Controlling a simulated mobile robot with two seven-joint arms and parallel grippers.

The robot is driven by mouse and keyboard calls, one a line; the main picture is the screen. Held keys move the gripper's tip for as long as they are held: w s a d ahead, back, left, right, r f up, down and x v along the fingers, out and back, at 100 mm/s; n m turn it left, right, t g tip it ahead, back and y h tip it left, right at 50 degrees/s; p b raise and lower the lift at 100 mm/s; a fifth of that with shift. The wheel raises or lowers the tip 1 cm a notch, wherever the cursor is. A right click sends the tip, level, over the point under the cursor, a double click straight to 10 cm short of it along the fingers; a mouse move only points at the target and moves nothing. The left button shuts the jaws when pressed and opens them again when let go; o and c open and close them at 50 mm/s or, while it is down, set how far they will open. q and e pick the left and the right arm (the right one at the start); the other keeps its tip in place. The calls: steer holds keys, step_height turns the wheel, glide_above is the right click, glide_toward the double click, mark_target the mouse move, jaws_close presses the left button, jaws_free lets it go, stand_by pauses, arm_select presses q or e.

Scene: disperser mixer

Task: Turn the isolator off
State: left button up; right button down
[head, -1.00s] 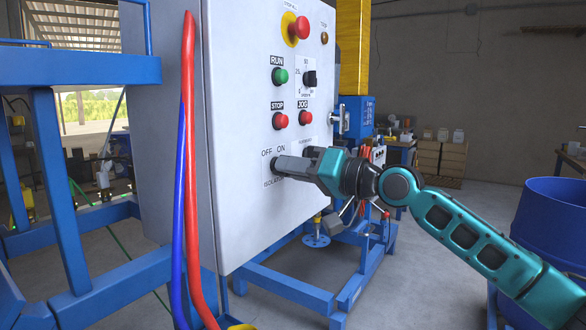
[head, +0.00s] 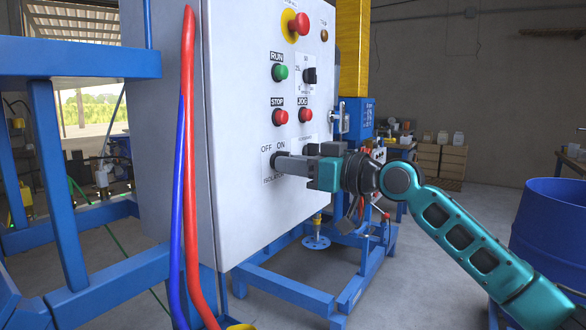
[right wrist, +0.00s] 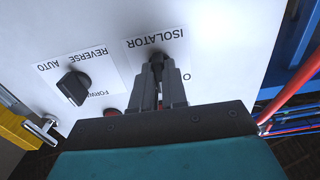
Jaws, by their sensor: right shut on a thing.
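The isolator switch (head: 274,160) is a small dark knob low on the grey control panel, under the OFF and ON labels (head: 273,148). In the right wrist view the dark knob (right wrist: 157,60) shows between the fingertips, beside the upside-down ISOLATOR label (right wrist: 155,38). My right gripper (head: 282,162) reaches in from the right and is shut on the knob. The fingers hide most of the knob, so I cannot tell which way it points. My left gripper is not in view.
Above the isolator are a red stop button (head: 280,117), a red jog button (head: 305,115), a green run button (head: 280,73) and a red emergency button (head: 299,23). A red hose (head: 188,160) hangs at the panel's left edge. A blue drum (head: 550,225) stands at the right.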

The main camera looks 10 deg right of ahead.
arm_select(q)
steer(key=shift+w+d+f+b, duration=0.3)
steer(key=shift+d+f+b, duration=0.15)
steer(key=shift+b, duration=0.55)
arm_select(e)
steer(key=shift+n, duration=4.1)
steer(key=c, duration=1.2)
jaws_free()
steer(key=shift+o, duration=0.2)
steer(key=shift+d, duration=0.1)
